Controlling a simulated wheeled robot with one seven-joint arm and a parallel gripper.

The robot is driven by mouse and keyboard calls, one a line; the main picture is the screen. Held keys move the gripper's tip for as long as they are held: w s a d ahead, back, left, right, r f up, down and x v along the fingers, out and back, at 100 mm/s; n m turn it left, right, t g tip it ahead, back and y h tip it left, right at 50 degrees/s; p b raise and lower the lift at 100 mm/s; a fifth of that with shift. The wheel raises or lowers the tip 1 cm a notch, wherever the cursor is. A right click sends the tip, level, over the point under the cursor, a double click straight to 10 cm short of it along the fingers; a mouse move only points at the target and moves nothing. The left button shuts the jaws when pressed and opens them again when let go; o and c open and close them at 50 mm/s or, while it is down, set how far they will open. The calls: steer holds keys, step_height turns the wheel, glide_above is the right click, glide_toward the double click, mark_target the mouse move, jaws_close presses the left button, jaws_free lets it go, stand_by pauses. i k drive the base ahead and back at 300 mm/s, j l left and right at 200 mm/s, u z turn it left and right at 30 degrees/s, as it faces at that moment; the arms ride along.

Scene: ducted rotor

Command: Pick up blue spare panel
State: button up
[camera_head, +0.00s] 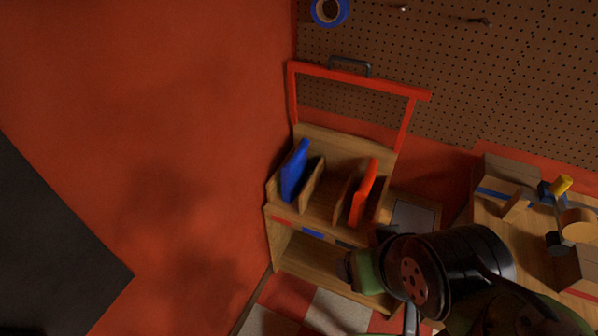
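The blue spare panel (294,171) stands on edge, leaning slightly, in the left slot of a wooden rack (334,146). Its lower edge is hidden in the slot. My dark arm (455,270) reaches in from the lower right, in front of the rack's right side. What seems to be my gripper (364,271), a dark and green end part, is below and right of the blue panel, apart from it. Its fingers cannot be made out, so I cannot see whether it is open or shut.
An orange-red panel (364,193) stands in the rack's right slot, with wooden dividers between the panels. A red frame (362,80) rises behind the rack. A red wall (170,130) is close on the left. A cluttered workbench (480,208) stands at right.

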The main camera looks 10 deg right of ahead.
mark_target(293, 174)
steer(key=i+u, duration=0.15)
steer(key=u, duration=0.3)
steer(key=i+u, duration=0.1)
steer(key=u, duration=0.3)
steer(key=i+l+u, duration=0.1)
steer(key=u, duration=0.35)
steer(key=i+l+u, duration=0.1)
steer(key=u, duration=0.35)
steer(key=l+u, duration=0.2)
steer(key=u, duration=0.2)
steer(key=i+l+u, duration=0.1)
steer(key=u, duration=0.35)
steer(key=l, duration=0.1)
